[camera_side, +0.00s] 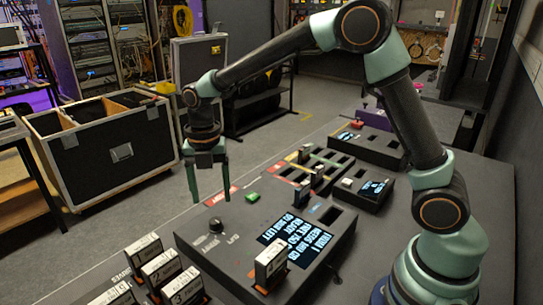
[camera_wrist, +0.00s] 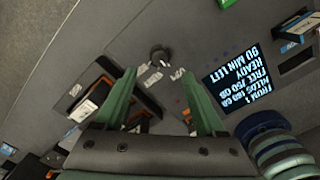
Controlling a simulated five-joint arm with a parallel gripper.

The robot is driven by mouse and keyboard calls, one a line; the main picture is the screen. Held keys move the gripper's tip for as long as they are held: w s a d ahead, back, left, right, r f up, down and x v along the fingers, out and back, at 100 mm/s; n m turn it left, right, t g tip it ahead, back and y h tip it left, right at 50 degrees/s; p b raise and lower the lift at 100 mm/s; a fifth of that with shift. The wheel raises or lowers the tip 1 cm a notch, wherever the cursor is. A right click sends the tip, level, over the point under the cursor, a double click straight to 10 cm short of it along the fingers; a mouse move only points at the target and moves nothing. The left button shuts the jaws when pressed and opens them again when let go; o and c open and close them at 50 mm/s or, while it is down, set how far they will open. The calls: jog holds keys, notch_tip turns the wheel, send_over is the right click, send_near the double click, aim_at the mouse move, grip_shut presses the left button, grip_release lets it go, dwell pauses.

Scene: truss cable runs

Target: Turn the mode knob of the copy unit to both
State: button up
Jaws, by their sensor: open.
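The copy unit (camera_side: 335,240) is a dark box with a lit screen (camera_side: 295,243); its text reads upside down, with "READY" and "MIN LEFT" legible. Its round black mode knob (camera_side: 216,225) stands near the unit's left corner, with small white labels beside it. The knob's setting is too small to read. My gripper (camera_side: 208,198) is open and empty, its fingers pointing down above the knob, apart from it. In the wrist view, the knob (camera_wrist: 159,55) shows just beyond and between the fingertips of my gripper (camera_wrist: 158,73).
Numbered white-labelled cards (camera_side: 160,270) stand in a rack left of the unit. A card marked 4 (camera_side: 270,262) stands upright on the unit. Other slotted dark boxes (camera_side: 374,145) sit farther back; a flight case (camera_side: 105,145) stands on the floor.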

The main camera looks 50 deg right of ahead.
aim_at(215, 220)
notch_tip(215, 220, down, 7)
jog(key=shift+f, duration=0.1)
dwell(0.3)
grip_shut()
